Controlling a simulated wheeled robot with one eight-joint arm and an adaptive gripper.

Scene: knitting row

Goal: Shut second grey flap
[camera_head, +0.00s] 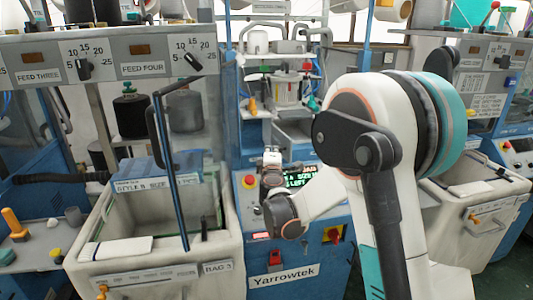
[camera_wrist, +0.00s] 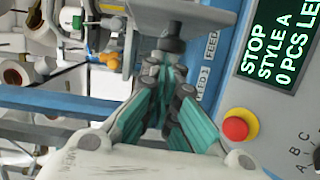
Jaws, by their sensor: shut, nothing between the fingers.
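My gripper (camera_wrist: 170,72) is shut and empty in the wrist view, its teal-padded fingers drawn together. Just beyond the fingertips is a grey plate-like part (camera_wrist: 190,14) with a dark round knob under it; it may be a grey flap, but I cannot tell which one or whether it is touched. Feed labels (camera_wrist: 207,62) are on the blue panel beside it. No second grey flap can be made out clearly there.
A lit display (camera_head: 300,177) and a red button (camera_wrist: 236,129) are close beside my gripper. My arm covers much of the right side.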

